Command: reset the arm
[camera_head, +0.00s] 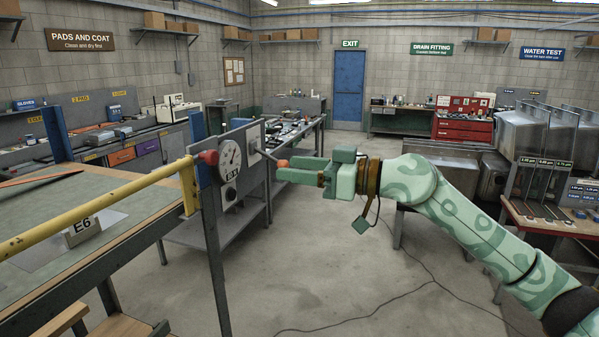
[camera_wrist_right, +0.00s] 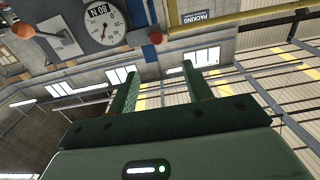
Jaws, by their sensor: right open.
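My right gripper (camera_head: 284,169) reaches in from the right in the camera_head view, jaws open, with nothing seen between the fingers. Its two green fingers also show in the right wrist view (camera_wrist_right: 163,72). A thin lever with an orange ball knob (camera_head: 283,163) sticks out from the gauge panel (camera_head: 252,140); in the camera_head view the knob overlaps the fingertips, and I cannot tell whether they touch. In the wrist view the orange knob (camera_wrist_right: 22,31) lies off to the left of both fingers. A long yellow arm (camera_head: 100,212) ends near a red ball (camera_head: 209,157) beside the round gauge (camera_head: 230,155).
A workbench (camera_head: 50,250) with an E6 label (camera_head: 82,224) fills the left. A grey stand with a lower shelf (camera_head: 225,225) is behind the panel. Metal sinks (camera_head: 522,135) stand at right. A cable (camera_head: 400,300) lies on open floor.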

